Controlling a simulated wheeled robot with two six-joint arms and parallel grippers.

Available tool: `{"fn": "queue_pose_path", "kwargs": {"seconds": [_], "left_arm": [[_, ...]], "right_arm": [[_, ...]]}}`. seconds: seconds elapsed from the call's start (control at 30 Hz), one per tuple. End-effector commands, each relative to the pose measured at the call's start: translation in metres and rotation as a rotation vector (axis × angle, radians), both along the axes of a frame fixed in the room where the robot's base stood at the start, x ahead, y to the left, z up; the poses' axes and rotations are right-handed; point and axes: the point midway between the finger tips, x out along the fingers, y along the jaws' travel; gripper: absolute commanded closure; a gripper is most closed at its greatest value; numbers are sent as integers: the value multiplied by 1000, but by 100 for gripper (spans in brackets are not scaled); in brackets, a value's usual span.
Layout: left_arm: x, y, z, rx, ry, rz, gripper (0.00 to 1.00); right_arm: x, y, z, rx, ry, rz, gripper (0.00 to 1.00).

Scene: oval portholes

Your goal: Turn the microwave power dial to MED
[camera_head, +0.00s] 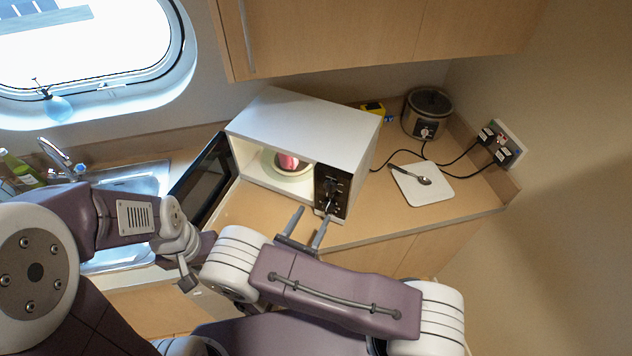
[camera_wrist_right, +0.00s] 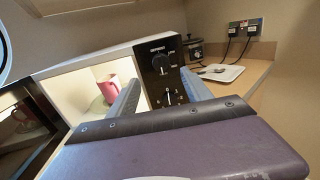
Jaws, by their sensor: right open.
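The white microwave (camera_head: 315,128) stands on the counter with its dark door (camera_head: 205,178) swung open to the left. Its black control panel (camera_head: 332,188) is at the right of its front. In the right wrist view the panel carries an upper dial (camera_wrist_right: 161,63) and a lower dial (camera_wrist_right: 169,97) with white marks around it. The lettering is too small to read, so I cannot tell the settings. My right gripper (camera_head: 313,213) is open and empty, its fingers pointing at the panel, apart from the dials. My left gripper (camera_head: 187,279) is low at the left, its jaws unclear.
A red mug (camera_head: 287,161) stands on a plate inside the microwave. The sink (camera_head: 130,183) is left, beyond the open door.

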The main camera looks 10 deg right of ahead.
Motion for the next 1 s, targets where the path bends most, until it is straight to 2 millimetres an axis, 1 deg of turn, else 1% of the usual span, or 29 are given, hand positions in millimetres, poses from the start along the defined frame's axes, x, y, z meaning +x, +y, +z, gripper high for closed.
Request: {"fn": "queue_pose_path", "kwargs": {"seconds": [0.07, 0.17, 0.4, 0.53, 0.67, 0.87, 0.9, 0.97, 1.0], "left_arm": [[0, 0, -1, 0, 0, 0, 66], [0, 0, 0, 0, 0, 0, 66], [0, 0, 3, 0, 0, 0, 66], [0, 0, 3, 0, 0, 0, 66], [0, 0, 3, 0, 0, 0, 66], [0, 0, 3, 0, 0, 0, 66], [0, 0, 3, 0, 0, 0, 66], [0, 0, 3, 0, 0, 0, 66], [0, 0, 3, 0, 0, 0, 66]], "right_arm": [[1, -1, -1, 0, 0, -2, 42], [10, -9, -1, 1, 1, -8, 42], [50, -40, -1, 1, 2, -13, 42], [66, -51, -1, 3, 2, -11, 42], [73, -55, -1, 2, 2, -8, 42], [73, -55, -1, 2, 2, -7, 42], [73, -55, -1, 2, 2, -7, 45], [73, -56, -1, 2, 2, -8, 62], [73, -55, -1, 2, 2, -8, 73]]}}
